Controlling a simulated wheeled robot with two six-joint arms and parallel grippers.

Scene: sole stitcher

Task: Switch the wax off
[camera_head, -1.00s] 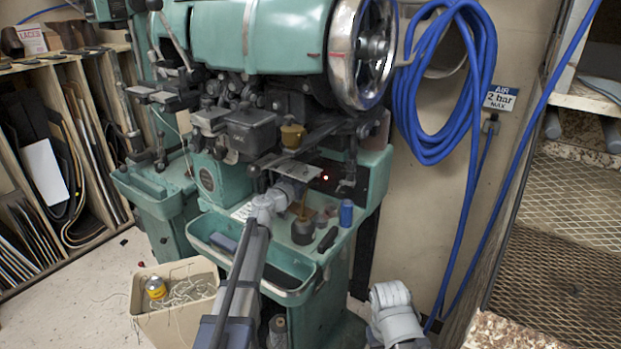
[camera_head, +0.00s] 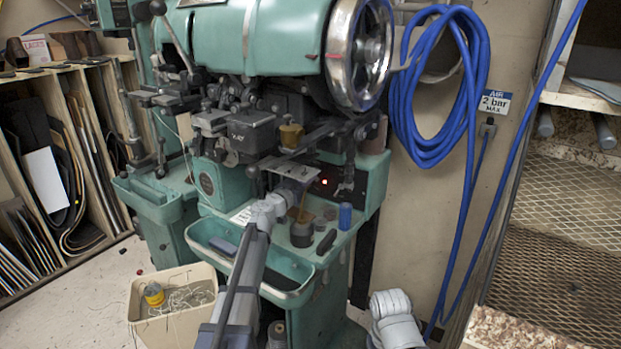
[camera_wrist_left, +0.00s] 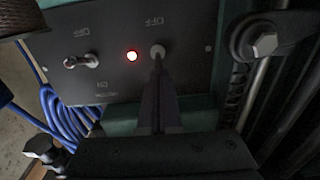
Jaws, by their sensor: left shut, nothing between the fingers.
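A dark control panel (camera_wrist_left: 105,70) fills the upper left wrist view, with upside-down lettering. It carries a left toggle switch (camera_wrist_left: 84,62), a right toggle switch (camera_wrist_left: 157,50) and a lit red lamp (camera_wrist_left: 132,56) between them. An "OFF" label stands above each toggle; the lower lettering is too small to read. My left gripper (camera_wrist_left: 158,72) is shut and empty, its tips at or just below the right toggle; contact is unclear. In the head view the red lamp (camera_head: 324,182) glows under the green machine (camera_head: 260,45). My left fingertips are hidden there. My right gripper is not visible.
A metal plate (camera_head: 288,170) and the machine head overhang my left wrist. A blue spool (camera_head: 345,216) and a dark pot (camera_head: 302,233) stand on the ledge. A blue hose coil (camera_head: 437,85) hangs at right. A bin (camera_head: 172,325) stands on the floor.

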